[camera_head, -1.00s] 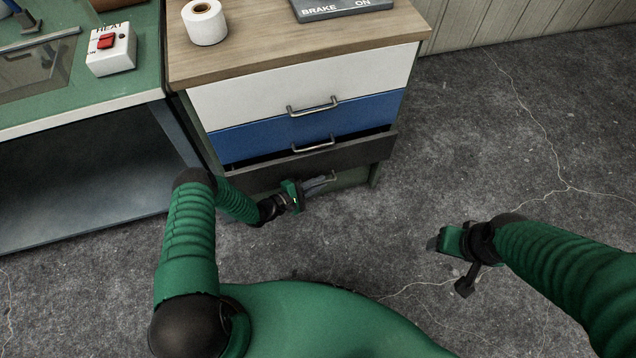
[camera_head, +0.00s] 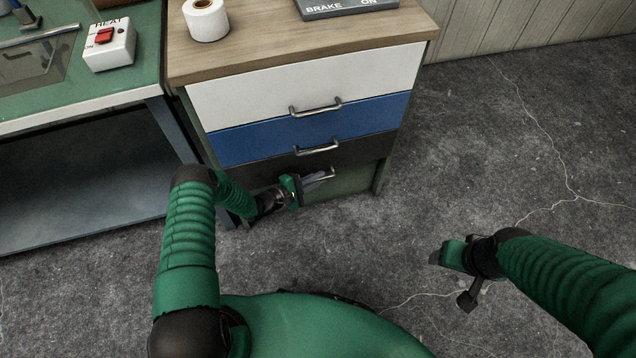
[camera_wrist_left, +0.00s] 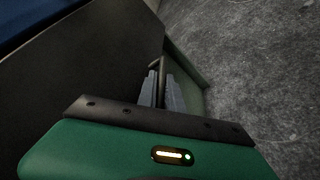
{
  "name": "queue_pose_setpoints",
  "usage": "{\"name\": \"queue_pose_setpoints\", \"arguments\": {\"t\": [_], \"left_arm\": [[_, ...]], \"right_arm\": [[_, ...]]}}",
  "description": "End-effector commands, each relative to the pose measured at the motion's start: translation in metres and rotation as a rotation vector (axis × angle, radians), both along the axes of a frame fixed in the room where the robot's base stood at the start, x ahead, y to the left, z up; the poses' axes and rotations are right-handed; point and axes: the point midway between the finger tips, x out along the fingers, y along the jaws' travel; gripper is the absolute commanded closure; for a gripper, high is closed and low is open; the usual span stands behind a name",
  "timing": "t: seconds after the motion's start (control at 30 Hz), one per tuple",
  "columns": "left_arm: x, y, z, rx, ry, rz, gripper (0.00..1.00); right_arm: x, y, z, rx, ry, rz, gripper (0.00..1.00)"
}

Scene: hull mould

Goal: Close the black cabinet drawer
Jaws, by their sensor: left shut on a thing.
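The black drawer (camera_head: 362,149) is the lowest of three drawers in the cabinet, under a blue drawer and a white one. Its front looks flush with the drawers above, with no open gap visible at its top. My left gripper (camera_head: 318,181) is at the black drawer's handle (camera_head: 332,172), with its fingers shut on it. In the left wrist view the grey fingers (camera_wrist_left: 161,92) close around the handle bar beside the black drawer front (camera_wrist_left: 100,65). My right gripper (camera_head: 440,252) hangs over the floor at the right, away from the cabinet; its fingers do not show clearly.
The cabinet's wooden top (camera_head: 270,45) holds a white roll (camera_head: 206,22) and a dark sign (camera_head: 345,8). A green workbench (camera_head: 60,95) with a white switch box (camera_head: 108,50) stands at the left. The concrete floor (camera_head: 500,150) right of the cabinet is clear.

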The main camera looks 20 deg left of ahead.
Motion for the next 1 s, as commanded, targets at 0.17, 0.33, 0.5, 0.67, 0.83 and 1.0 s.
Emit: {"name": "queue_pose_setpoints", "arguments": {"t": [0.17,0.33,0.5,0.67,0.83,1.0], "left_arm": [[0.002,0.002,0.000,0.004,-0.001,0.005,0.80],[0.002,0.002,0.001,0.004,-0.004,0.005,0.80],[0.002,0.003,0.002,0.003,-0.005,0.006,0.80],[-0.010,0.013,0.008,0.006,-0.004,0.007,0.80],[-0.046,0.039,0.019,0.004,-0.001,0.008,0.80],[-0.087,0.068,0.028,0.004,0.000,0.006,0.80]], "right_arm": [[0.000,0.000,0.000,0.000,0.000,0.000,0.33],[0.000,0.000,0.000,0.000,0.000,0.000,0.33],[0.000,0.000,0.001,0.000,0.000,0.000,0.33],[0.000,0.000,0.008,0.000,0.000,0.000,0.33],[0.000,0.000,0.024,0.000,0.000,0.000,0.33],[0.000,0.000,0.036,0.000,0.000,0.000,0.33]]}}
